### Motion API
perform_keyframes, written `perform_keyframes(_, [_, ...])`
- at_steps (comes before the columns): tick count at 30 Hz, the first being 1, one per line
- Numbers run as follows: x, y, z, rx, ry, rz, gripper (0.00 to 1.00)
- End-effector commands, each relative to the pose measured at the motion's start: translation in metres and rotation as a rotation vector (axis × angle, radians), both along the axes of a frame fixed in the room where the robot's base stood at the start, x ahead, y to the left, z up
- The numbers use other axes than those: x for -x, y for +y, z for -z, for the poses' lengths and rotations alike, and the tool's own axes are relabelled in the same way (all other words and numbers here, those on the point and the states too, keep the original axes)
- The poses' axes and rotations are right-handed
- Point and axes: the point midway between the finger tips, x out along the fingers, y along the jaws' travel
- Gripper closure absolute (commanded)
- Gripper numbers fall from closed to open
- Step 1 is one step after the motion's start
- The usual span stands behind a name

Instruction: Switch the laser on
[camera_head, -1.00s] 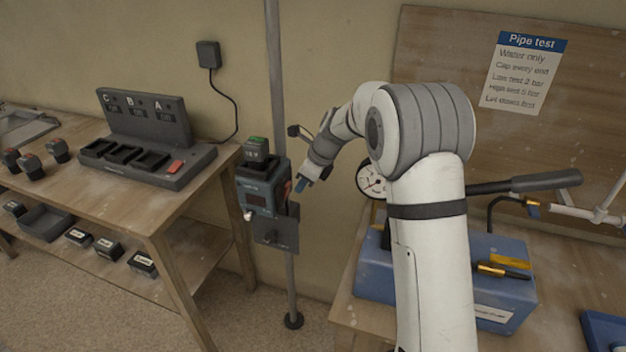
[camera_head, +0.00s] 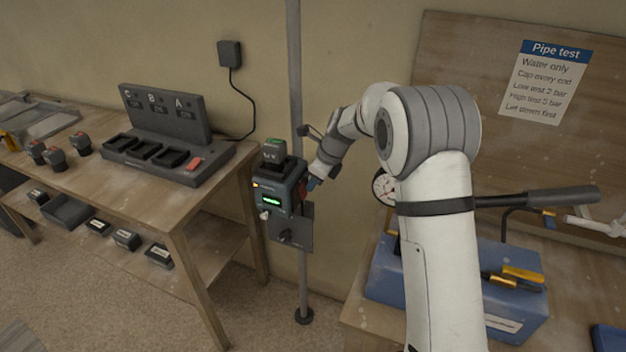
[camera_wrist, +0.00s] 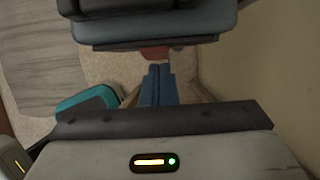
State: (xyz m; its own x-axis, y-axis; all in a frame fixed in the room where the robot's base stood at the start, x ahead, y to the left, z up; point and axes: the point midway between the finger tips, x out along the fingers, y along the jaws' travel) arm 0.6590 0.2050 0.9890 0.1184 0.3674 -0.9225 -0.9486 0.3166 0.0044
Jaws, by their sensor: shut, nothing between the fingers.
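The laser (camera_head: 279,192) is a dark teal box clamped on an upright pole, with a battery (camera_head: 273,152) with a green top in it. A green display and a small yellow light are lit on its front. My gripper (camera_head: 312,183) is shut and empty, with blue fingertips at the laser's right side, by a reddish part (camera_head: 303,190). In the wrist view, the blue fingers (camera_wrist: 158,84) point at the laser body (camera_wrist: 150,30), close to a red part (camera_wrist: 154,53) under its edge. I cannot tell if they touch it.
A charger (camera_head: 165,150) and several batteries stand on the wooden bench at left, with more on its lower shelf. A blue box (camera_head: 385,280) with a pressure gauge (camera_head: 384,188) and pump handle is on the right bench. The floor between the benches is mostly clear.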

Motion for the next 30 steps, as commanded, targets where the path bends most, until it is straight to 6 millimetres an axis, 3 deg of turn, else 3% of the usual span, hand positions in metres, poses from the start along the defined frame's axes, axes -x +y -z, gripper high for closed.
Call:
perform_keyframes(12, [0.001, 0.003, -0.016, -0.001, -0.001, -0.006, 1.00])
perform_keyframes(23, [0.002, 0.004, -0.016, -0.001, -0.001, -0.007, 1.00])
perform_keyframes(30, [0.005, -0.015, -0.022, -0.001, 0.000, -0.005, 1.00])
